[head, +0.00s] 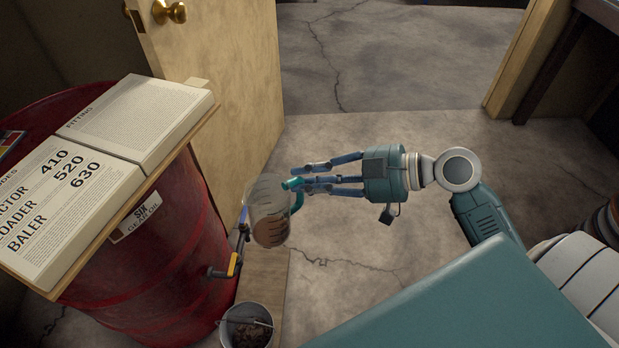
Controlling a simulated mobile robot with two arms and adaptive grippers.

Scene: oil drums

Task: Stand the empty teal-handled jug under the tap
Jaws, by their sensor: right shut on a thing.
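The clear jug (268,212) with dark measuring marks and a teal handle (297,195) is held up beside the red drum. My right gripper (298,178) comes in from the right and is shut on the jug's handle. A dark tap with a yellow lever (233,264) sticks out of the red drum (150,245), lower left of the jug in the picture. A blue-levered fitting (243,216) shows at the jug's left edge, partly hidden by it. A brownish patch shows through the jug; I cannot tell whether it is inside. My left gripper is not in view.
A metal bucket (240,342) with dark contents stands on the floor below the yellow-levered tap. A wooden plank (264,275) lies beside it. A board with open pages (100,160) rests on the drum. An open door (215,75) stands behind. Floor right of the plank is clear.

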